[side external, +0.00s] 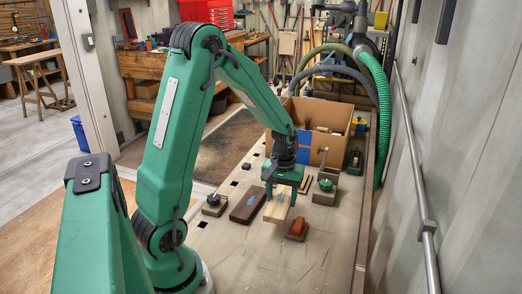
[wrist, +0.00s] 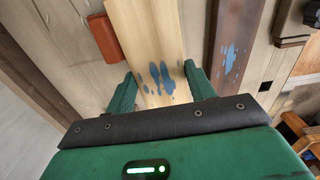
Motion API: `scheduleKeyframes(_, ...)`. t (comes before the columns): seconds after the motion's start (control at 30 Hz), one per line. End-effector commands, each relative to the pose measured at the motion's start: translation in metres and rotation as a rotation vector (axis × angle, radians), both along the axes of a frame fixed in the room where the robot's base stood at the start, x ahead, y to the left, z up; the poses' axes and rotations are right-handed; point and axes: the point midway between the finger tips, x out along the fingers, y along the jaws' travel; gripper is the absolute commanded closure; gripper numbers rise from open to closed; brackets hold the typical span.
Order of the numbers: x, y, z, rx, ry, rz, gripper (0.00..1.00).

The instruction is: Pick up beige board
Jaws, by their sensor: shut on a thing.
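The beige board (side external: 277,211) is a pale wooden piece with blue paint splashes. In the wrist view the board (wrist: 150,35) runs up and away from my gripper, between its two green fingers. My gripper (side external: 284,190) is shut on the board, seen low over the table in the side view; the fingers also show in the wrist view (wrist: 160,90). I cannot tell whether the board is clear of the table. Its near end is hidden by my gripper's dark front edge in the wrist view.
A dark brown board (side external: 248,204) with blue marks lies left of the beige one. A reddish-brown block (side external: 297,229) lies to the right. A cardboard box (side external: 325,140) stands behind. Small tools (side external: 215,204) sit around. The table front (side external: 290,270) is clear.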

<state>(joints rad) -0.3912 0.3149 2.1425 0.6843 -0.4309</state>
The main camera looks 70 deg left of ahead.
Motion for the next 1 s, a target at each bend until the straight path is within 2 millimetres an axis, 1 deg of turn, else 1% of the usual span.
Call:
scheduleKeyframes(0.03,0.0,-0.01,0.007,0.002,-0.004,-0.005,0.71)
scheduleKeyframes(0.1,-0.002,-0.024,0.015,0.002,-0.004,-0.006,0.71)
scheduleKeyframes(0.3,-0.006,-0.059,0.035,0.001,-0.004,-0.005,0.71)
scheduleKeyframes(0.5,-0.008,-0.083,0.05,0.0,-0.003,-0.003,0.71)
scheduleKeyframes(0.7,-0.01,-0.095,0.057,0.0,-0.001,-0.001,0.71)
scheduleKeyframes(1.0,-0.01,-0.097,0.059,0.0,0.0,0.001,0.71)
